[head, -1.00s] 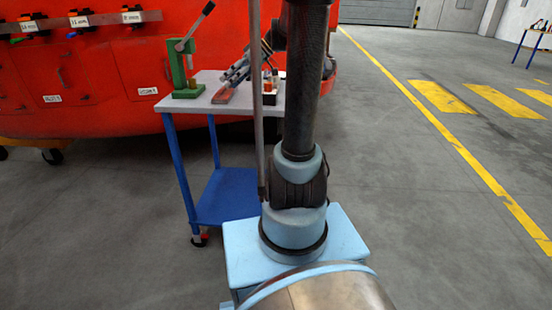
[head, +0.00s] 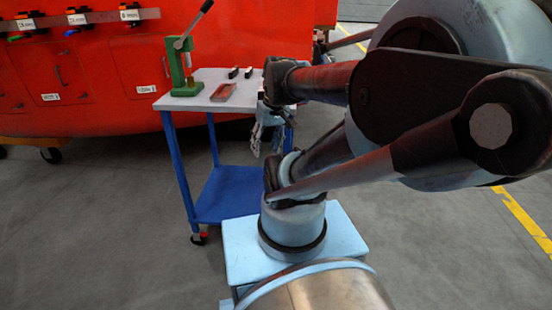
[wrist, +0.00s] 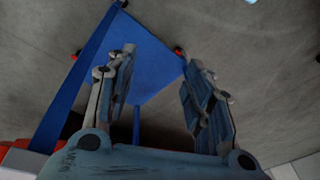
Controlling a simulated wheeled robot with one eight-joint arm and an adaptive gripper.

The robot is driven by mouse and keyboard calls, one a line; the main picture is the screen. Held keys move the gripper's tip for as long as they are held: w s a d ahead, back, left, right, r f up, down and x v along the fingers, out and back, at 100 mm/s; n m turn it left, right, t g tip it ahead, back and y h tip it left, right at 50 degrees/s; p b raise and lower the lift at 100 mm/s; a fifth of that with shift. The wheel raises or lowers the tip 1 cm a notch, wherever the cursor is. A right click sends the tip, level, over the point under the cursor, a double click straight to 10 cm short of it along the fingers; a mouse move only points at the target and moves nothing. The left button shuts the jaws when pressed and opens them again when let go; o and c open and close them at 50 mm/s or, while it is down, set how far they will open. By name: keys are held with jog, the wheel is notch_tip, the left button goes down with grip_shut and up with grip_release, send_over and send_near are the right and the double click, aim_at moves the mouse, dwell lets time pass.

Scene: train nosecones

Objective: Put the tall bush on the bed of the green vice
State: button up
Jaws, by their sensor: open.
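A green lever-operated device (head: 178,62), the likely green vice, stands at the back left of the grey trolley top. A small brass-coloured piece (head: 189,80) shows at its base; I cannot tell whether it is a bush. No tall bush can be made out, and my arm hides the right part of the trolley top. My gripper (head: 266,148) hangs fingers down beside the trolley's right edge, below top level. In the wrist view my gripper (wrist: 160,60) is open and empty, over the blue lower shelf (wrist: 140,75) and floor.
The trolley top (head: 200,103) also carries a red item (head: 223,92) and two small dark pieces (head: 240,72). A red train body (head: 100,100) stands behind, with labelled tools (head: 75,22) on a rail. The floor (head: 100,220) at left is clear.

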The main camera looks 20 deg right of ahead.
jog(key=shift+m+h, duration=0.8)
jog(key=shift+m, duration=0.1)
jog(key=s+d+f, duration=0.2)
jog(key=s+f, duration=0.1)
jog(key=shift+d+f, duration=0.3)
jog(key=shift+c, duration=0.3)
jog(key=w+a+r+n+y, duration=0.3)
jog(key=w+a+r+n, duration=0.1)
jog(key=w+r, duration=0.35)
jog(key=w+a+r+n+y, duration=0.3)
jog(key=w+a+r, duration=0.2)
jog(key=w+r, duration=0.3)
jog(key=w+r+n+y, duration=0.3)
jog(key=w+r+n, duration=0.2)
jog(key=w, duration=0.8)
jog(key=n+y, duration=0.4)
send_near(188, 78)
jog(key=shift+w+a+f, duration=0.25)
jog(key=shift+w+a, duration=0.15)
jog(key=shift+a, duration=0.2)
jog(key=shift+w+a+f, duration=0.25)
jog(key=shift+w+a, duration=0.15)
jog(key=shift+a, duration=0.15)
jog(key=shift+x, duration=2.75)
jog(key=shift+d+f, duration=0.1)
jog(key=shift+f, duration=0.1)
jog(key=shift+c, duration=0.6)
